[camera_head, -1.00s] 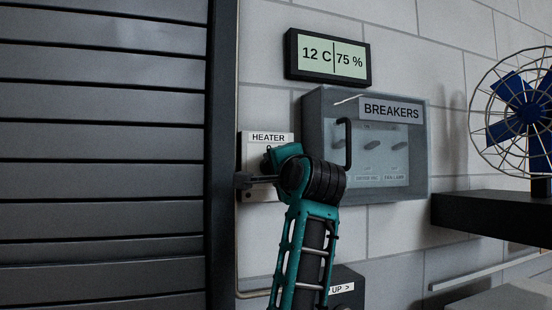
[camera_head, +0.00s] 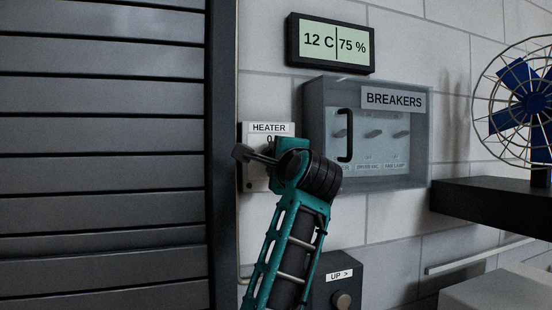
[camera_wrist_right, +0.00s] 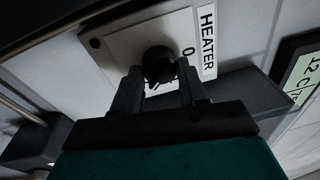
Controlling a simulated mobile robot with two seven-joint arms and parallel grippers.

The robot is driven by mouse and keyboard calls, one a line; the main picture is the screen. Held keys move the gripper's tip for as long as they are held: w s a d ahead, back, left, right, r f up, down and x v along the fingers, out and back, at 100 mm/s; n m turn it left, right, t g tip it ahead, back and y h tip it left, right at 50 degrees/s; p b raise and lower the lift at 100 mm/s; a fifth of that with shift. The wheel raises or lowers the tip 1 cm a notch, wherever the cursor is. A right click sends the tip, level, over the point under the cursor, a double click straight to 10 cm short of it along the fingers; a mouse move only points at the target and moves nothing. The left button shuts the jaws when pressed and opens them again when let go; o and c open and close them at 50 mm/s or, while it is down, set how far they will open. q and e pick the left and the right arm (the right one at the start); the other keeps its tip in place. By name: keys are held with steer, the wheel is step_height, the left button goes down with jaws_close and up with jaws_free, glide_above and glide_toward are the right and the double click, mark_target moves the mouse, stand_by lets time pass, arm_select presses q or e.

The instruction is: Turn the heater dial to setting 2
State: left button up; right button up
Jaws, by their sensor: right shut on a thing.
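The heater panel (camera_head: 256,183) is a pale plate on the wall beside the slatted shutter, with a HEATER label (camera_head: 268,128) and a 0 mark. In the right wrist view its dark round dial (camera_wrist_right: 158,64) sits between the fingers of my right gripper (camera_wrist_right: 160,72), which is shut on it. In the head view my right gripper (camera_head: 250,155) reaches across the panel from the right and hides the dial. The 0 mark shows beside the dial; the dial's setting and the other marks cannot be made out. My left gripper is not in view.
A breaker box (camera_head: 420,150) with a clear cover and black handle (camera_head: 350,135) is close right of my wrist. A display (camera_head: 330,43) reads 12 C, 75 %. An UP box (camera_head: 335,290) is below; a fan (camera_head: 525,105) stands on a shelf (camera_head: 490,205) at right.

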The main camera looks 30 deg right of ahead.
steer(key=o, duration=0.9)
steer(key=shift+c, duration=0.2)
steer(key=shift+o, duration=1)
steer(key=b+v, duration=0.1)
steer(key=v, duration=1.2)
steer(key=shift+b, duration=0.4)
steer(key=shift+d, duration=0.1)
steer(key=shift+s, duration=0.1)
